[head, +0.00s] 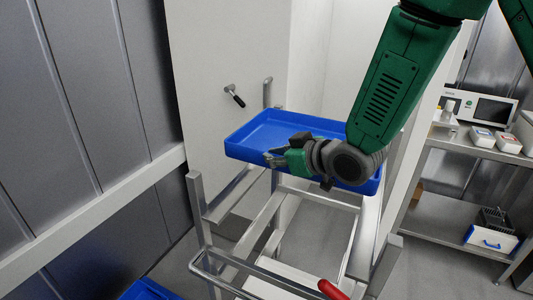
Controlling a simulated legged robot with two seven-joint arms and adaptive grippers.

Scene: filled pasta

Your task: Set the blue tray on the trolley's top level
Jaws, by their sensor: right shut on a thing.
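The blue tray (252,132) is a shallow, empty-looking rectangular tray in the middle of the head view. It is over the upper part of the metal trolley frame (218,207). My right gripper (273,158) is shut on the tray's near edge, and my green arm reaches in from the upper right. The gripper and wrist hide part of the near edge and the tray's right side. I cannot tell whether the tray's underside touches the trolley's top rails. My left gripper is not in view.
A white panel with a black-handled latch (235,96) stands behind the trolley. A grey metal wall is on the left. A steel shelf (440,222) with devices stands at the right. Another blue container (148,290) is low at the bottom left. A red handle (332,290) is at the front.

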